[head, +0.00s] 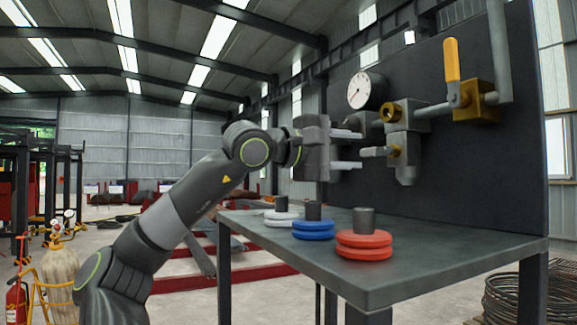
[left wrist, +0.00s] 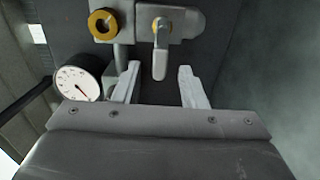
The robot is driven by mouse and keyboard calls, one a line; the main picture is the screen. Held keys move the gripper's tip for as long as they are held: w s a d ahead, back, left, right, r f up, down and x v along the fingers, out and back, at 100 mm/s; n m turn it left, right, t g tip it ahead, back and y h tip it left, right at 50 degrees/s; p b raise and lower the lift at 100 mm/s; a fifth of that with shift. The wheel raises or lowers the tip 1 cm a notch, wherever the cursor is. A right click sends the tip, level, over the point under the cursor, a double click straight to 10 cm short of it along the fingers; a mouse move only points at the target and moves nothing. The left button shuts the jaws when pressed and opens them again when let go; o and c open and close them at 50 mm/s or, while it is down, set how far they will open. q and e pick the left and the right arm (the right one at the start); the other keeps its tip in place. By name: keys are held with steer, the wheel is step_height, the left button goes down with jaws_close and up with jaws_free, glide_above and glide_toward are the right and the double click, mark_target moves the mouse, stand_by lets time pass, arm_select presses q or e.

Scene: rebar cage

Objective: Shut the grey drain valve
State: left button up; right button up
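The grey drain valve (head: 405,155) is on the dark upright panel, below a larger grey fitting with a brass port. Its short grey lever (head: 374,152) points left from a brass nut, toward my gripper; the lever also shows in the left wrist view (left wrist: 160,58). My left gripper (head: 358,150) is open and empty, one finger above the other in the head view. In the left wrist view its fingertips (left wrist: 160,72) stand apart, with the lever's end just ahead of the gap. I see no contact. My right gripper is not in view.
A yellow-handled brass valve (head: 466,95) sits upper right on the panel (head: 480,165). A round gauge (head: 366,91) is above my gripper. Below, the table (head: 430,262) carries white (head: 282,216), blue (head: 314,229) and red (head: 363,246) discs with grey knobs.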

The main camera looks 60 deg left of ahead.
arm_select(q)
steer(key=s+a+b, duration=0.1)
steer(key=s+b, duration=0.5)
steer(key=s, duration=0.7)
steer(key=shift+w+f, duration=0.1)
